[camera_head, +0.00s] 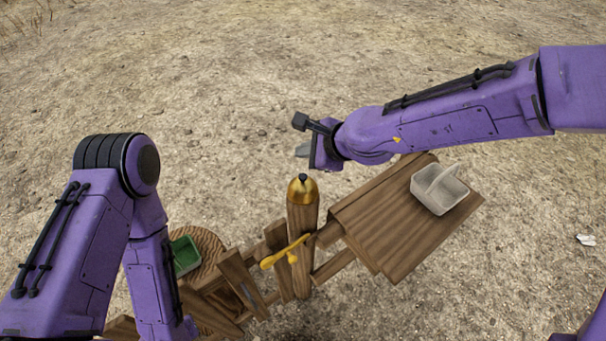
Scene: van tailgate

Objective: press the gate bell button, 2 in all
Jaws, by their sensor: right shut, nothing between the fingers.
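The gate bell is a golden dome (301,191) on top of an upright wooden post (302,230). A small dark button (302,177) sits at the top of the dome. My right gripper (303,151) is just above and behind the bell in the picture, with its fingers shut and empty. A small gap shows between it and the button, so I see no contact. My left arm comes down at the left, and its gripper is not visible.
A green tray (184,256) sits on a round woven top at the left, beside wooden gate rails (240,283). Bare ground lies behind.

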